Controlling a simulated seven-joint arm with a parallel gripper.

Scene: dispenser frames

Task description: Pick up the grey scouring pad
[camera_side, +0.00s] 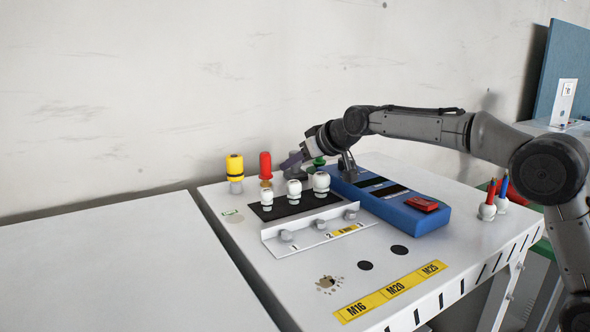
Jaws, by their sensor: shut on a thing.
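My gripper (307,152) is at the back of the white worktop, behind the row of white knobs, pointing down and left. A small flat purple-grey piece, which looks like the scouring pad (292,160), shows at its fingertips. The gripper is shut on it. The fingers are small and partly hidden in this view, so I cannot tell how the pad sits between them or whether it touches what is below.
White knobs (294,192) stand on a black plate in front. A yellow-capped post (235,172) and a red-capped post (265,168) stand left. A blue box (400,207) lies right, near a green knob (319,162). The left table (110,270) is bare.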

